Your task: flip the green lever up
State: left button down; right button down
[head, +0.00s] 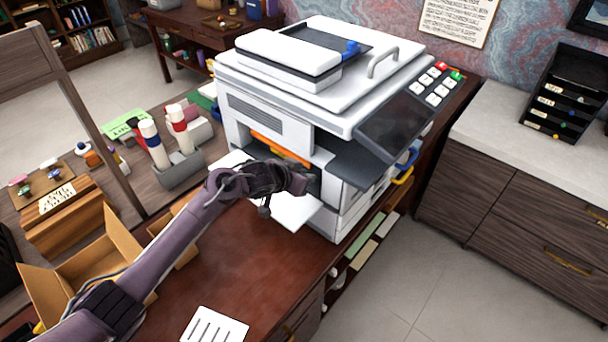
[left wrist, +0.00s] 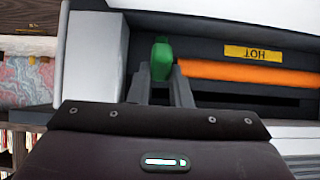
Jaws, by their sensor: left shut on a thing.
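The green lever (left wrist: 161,58) is in the left wrist view, inside the printer's open front bay. It stands between the fingers of my left gripper (left wrist: 161,88), which is shut on it. In the head view my left gripper (head: 300,180) reaches into the front of the white printer (head: 270,130), and the lever is hidden there. An orange roller (left wrist: 245,72) lies right of the lever in the wrist view, below a yellow label reading HOT (left wrist: 252,53). The orange part also shows in the head view (head: 278,150). My right gripper is not in view.
The printer stands on a red-brown desk (head: 230,260). A white panel (head: 293,212) juts out below my gripper. A dark screen (head: 395,128) overhangs at the right. An open cardboard box (head: 105,250) and a white paper (head: 215,326) are nearer.

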pick_arm(q)
jog(key=c, duration=1.3)
grip_release()
jog(key=shift+a, duration=0.1)
jog(key=shift+b+v, duration=0.65)
jog(key=shift+v, duration=3.2)
jog(key=shift+c, duration=0.2)
